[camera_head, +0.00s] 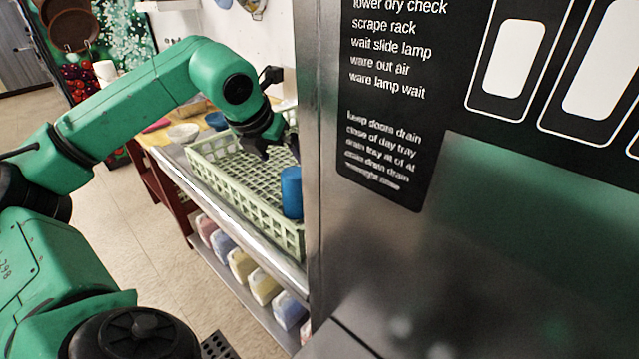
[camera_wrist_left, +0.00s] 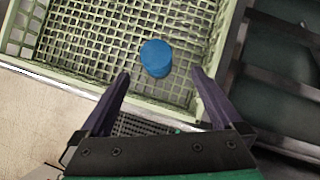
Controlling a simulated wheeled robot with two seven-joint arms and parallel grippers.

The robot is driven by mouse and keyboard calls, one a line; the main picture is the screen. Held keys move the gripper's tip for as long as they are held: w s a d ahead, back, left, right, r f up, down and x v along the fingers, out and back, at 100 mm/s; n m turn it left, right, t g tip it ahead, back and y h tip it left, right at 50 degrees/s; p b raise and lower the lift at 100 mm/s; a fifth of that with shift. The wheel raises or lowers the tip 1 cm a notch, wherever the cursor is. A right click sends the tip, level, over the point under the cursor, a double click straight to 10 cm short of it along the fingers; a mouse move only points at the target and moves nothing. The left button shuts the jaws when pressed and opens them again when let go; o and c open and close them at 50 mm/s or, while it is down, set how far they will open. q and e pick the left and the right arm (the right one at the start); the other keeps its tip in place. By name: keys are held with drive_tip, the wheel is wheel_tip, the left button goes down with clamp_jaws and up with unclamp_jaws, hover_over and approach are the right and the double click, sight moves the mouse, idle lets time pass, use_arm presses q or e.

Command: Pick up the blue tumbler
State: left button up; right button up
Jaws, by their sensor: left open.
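The blue tumbler (camera_head: 291,192) stands inside a pale green rack (camera_head: 247,215), near its front right end in the head view. Its right side is cut off by the steel machine. In the left wrist view the tumbler (camera_wrist_left: 156,57) shows as a blue round shape in the rack (camera_wrist_left: 222,30), ahead of the fingertips. My left gripper (camera_head: 279,150) is above the rack, beyond the tumbler in the head view. In the left wrist view its two dark fingers (camera_wrist_left: 160,78) are spread, with nothing held between them. My right gripper is in neither view.
A large steel machine with a black label panel (camera_head: 385,110) fills the right side. The rack sits on a metal counter (camera_head: 183,180). A white bowl (camera_head: 183,133) and a blue bowl (camera_head: 216,120) stand behind it. Several coloured containers (camera_head: 242,265) line the shelf below. Floor at left is open.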

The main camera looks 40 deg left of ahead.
sight(289, 175)
use_arm(q)
drive_tip(key=x, duration=0.2)
drive_tip(key=p+x, duration=0.1)
drive_tip(key=x, duration=0.1)
drive_tip(key=p+x, duration=0.1)
drive_tip(key=x, duration=0.1)
drive_tip(key=shift+s+a+f, duration=0.15)
drive_tip(key=shift+a+f, duration=0.25)
drive_tip(key=shift+f, duration=0.05)
drive_tip(key=p+x, duration=0.2)
drive_tip(key=x, duration=0.4)
drive_tip(key=shift+w+f+p, duration=0.25)
drive_tip(key=shift+w+p, duration=0.15)
drive_tip(key=shift+f, duration=0.15)
drive_tip(key=c, duration=1.3)
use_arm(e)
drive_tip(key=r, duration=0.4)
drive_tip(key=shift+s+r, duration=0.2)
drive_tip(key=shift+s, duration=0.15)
